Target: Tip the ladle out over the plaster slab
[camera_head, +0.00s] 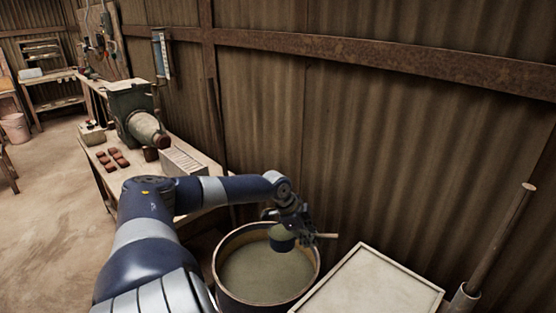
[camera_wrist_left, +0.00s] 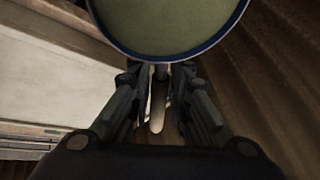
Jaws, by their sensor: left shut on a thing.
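My left gripper (camera_head: 303,226) is shut on the handle of a blue-rimmed ladle (camera_head: 283,243). The ladle's bowl hangs over the tub, above the grey-green slip, and looks roughly level. In the left wrist view the ladle (camera_wrist_left: 167,57) shows grey-green liquid spread across its bowl, and its pale wooden handle runs between the fingers (camera_wrist_left: 158,88). The pale plaster slab (camera_head: 368,288) lies to the right of the tub, clear of the ladle. It also shows at the left of the left wrist view (camera_wrist_left: 45,75). My right gripper is not in view.
The round tub (camera_head: 218,266) of slip stands beside the slab. A workbench (camera_head: 186,143) at left carries a machine (camera_head: 130,105) and several red-brown blocks (camera_head: 113,157). A corrugated wall (camera_head: 400,130) closes the back. A pole (camera_head: 503,235) leans at right.

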